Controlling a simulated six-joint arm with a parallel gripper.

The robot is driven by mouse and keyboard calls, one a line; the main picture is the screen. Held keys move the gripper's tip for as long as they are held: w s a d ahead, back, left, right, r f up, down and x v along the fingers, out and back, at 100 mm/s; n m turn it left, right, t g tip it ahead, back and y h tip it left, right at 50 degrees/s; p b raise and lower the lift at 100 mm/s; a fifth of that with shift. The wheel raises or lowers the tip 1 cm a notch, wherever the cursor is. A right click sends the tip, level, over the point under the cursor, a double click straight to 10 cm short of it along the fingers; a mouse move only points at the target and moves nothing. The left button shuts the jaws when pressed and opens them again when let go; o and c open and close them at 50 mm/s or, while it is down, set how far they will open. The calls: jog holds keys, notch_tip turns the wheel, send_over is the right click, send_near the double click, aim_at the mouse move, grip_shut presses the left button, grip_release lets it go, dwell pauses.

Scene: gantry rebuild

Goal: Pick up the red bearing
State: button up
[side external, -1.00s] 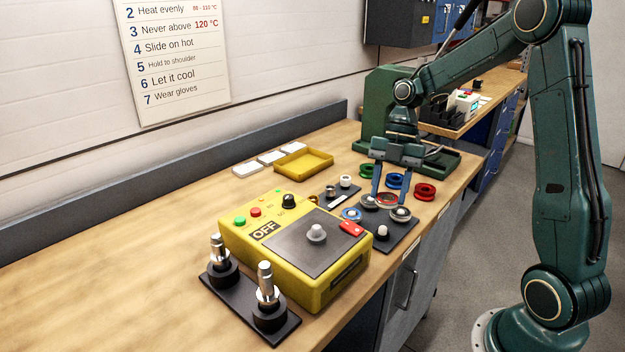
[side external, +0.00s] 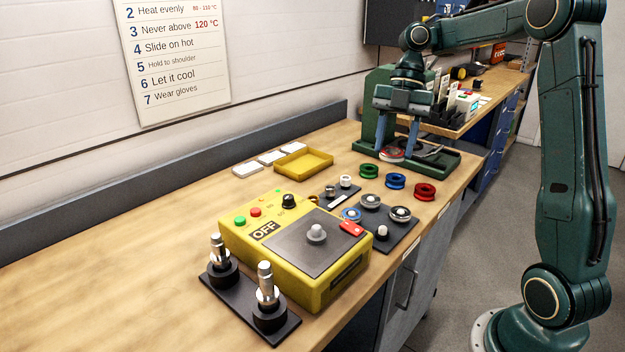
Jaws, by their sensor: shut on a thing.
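My gripper (side external: 394,150) points down in the upper middle of the side external view. Its two blue-grey fingers are shut on the red bearing (side external: 391,155), a ring with a red face and a pale metal edge. The bearing is in the air above the bench, in front of the green machine. Below it, the dark bearing tray (side external: 385,238) holds grey bearings (side external: 371,201), (side external: 400,213) and a blue-ringed bearing (side external: 351,214).
A green, a blue and a red spool (side external: 425,191) stand behind the tray. The green machine (side external: 378,110) rises close behind my gripper. A yellow heater box (side external: 300,250) marked OFF, a black stand with two posts (side external: 268,310) and a yellow tray (side external: 303,161) share the bench. The left bench is clear.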

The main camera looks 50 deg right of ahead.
jog(key=shift+r, duration=0.4)
